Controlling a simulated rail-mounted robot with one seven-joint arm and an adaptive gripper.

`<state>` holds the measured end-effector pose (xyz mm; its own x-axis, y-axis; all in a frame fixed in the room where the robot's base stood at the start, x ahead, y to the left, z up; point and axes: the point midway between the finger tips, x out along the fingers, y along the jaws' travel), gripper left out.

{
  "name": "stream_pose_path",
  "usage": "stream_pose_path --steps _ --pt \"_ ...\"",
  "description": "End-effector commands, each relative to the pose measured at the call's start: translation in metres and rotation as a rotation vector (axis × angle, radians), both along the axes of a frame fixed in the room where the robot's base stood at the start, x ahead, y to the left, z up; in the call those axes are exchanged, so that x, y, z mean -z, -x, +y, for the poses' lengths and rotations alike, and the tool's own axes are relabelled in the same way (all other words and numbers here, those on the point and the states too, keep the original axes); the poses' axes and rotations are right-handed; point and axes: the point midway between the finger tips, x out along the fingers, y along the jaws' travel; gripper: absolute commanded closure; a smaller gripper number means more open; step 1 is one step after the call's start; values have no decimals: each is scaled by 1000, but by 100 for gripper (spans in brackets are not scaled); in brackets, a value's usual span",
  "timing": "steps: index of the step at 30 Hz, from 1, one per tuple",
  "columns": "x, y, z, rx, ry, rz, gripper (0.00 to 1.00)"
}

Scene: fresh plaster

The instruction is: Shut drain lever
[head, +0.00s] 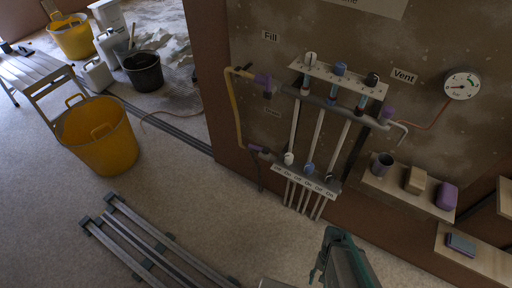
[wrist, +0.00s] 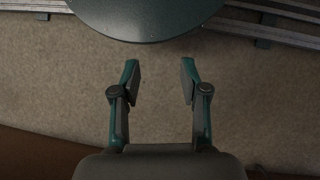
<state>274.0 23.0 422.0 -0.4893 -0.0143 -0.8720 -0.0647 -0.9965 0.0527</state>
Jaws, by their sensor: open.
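The drain lever (head: 258,149) is a small purple handle at the lower left of the pipework, below a faint label (head: 272,112) that I read as Drain. It sits where the yellow hose (head: 236,110) comes down. Whether its valve is open or shut is too small to tell. My gripper (wrist: 160,78) is open and empty in the wrist view, with bare floor between its teal fingers. In the head view my teal gripper is at the bottom, right of centre, well apart from the lever; its fingertips are not clear there.
Purple handles also sit near the Fill label (head: 270,36) and Vent label (head: 403,76). Vertical tubes (head: 318,140) stand right of the drain lever. A gauge (head: 462,86) and a shelf (head: 400,192) with a cup are farther right. Yellow tubs and rails (head: 150,245) lie left.

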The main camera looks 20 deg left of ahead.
Motion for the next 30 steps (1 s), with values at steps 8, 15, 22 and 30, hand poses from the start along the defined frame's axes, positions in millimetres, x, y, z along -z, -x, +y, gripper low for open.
stream_pose_path --steps 8,15,22,30 --pt "-2 -73 45 77 42 -105 56" --pt "-28 -148 124 194 59 -226 56" --pt "-72 -196 216 318 33 -318 56" --pt "-161 -266 295 737 0 -393 56"
